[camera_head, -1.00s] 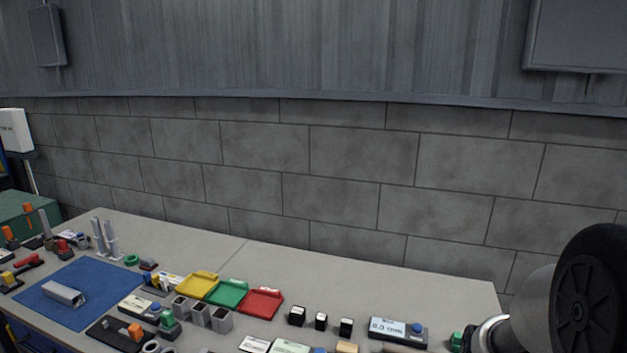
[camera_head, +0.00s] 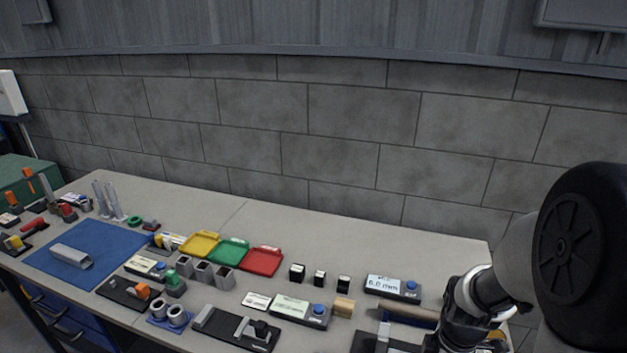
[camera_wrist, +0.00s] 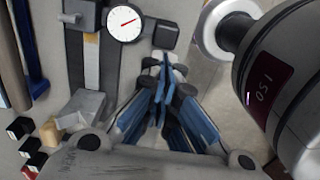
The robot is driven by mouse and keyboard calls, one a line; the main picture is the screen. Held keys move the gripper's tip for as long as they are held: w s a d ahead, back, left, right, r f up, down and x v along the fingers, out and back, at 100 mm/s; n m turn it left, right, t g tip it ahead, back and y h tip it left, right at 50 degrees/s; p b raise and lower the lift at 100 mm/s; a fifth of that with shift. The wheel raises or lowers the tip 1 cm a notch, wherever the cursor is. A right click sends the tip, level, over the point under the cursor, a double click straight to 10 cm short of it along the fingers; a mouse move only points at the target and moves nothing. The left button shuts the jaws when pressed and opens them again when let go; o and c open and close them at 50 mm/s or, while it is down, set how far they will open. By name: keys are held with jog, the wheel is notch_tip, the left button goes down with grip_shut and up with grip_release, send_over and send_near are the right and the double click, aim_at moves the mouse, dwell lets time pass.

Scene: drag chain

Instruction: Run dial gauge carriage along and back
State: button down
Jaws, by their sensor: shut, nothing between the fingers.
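In the wrist view the dial gauge (camera_wrist: 125,22) has a white round face and a red needle pointing right and slightly up. It sits beside a grey vertical rail strip (camera_wrist: 92,65), with a dark block (camera_wrist: 166,33) to its right. A pale grey block (camera_wrist: 85,108) lies at the strip's near end. My gripper (camera_wrist: 163,72) has its blue fingers closed together and empty, just below the dark block in the picture; I cannot tell whether they touch it. In the head view my gripper (camera_head: 462,340) is at the bottom right, its fingertips hidden; the gauge is not clearly seen there.
A readout box (camera_head: 392,287) with a blue button seems to read 6.0 mm. A tan rod (camera_head: 408,315) lies below it. Small black blocks (camera_head: 319,278) and a red tray (camera_head: 262,261) stand to the left. The bench behind the readout is clear.

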jog(key=shift+r+p, duration=1.75)
jog(key=shift+r, duration=0.7)
